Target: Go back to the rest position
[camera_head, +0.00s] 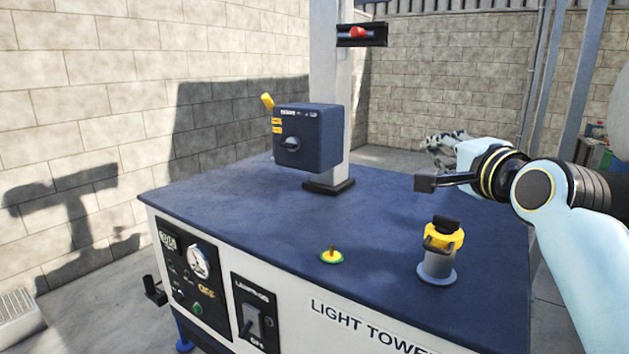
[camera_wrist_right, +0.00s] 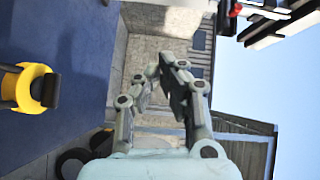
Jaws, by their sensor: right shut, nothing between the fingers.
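My right gripper (camera_head: 428,183) is shut and empty. In the head view it points left, above the right part of the blue top of the light tower unit (camera_head: 240,215), apart from it. In the right wrist view its fingers (camera_wrist_right: 170,62) are together with nothing between them. A yellow and black cap on a grey neck (camera_head: 440,250) stands on the top below the gripper; its yellow part also shows at the left of the right wrist view (camera_wrist_right: 32,88). My left gripper is not in view.
A dark blue switch box (camera_head: 308,137) with a yellow lever is on the grey mast (camera_head: 343,90). A small yellow and green knob (camera_head: 331,256) sits near the front edge. Block walls (camera_head: 60,80) stand behind. The air around my right gripper looks clear.

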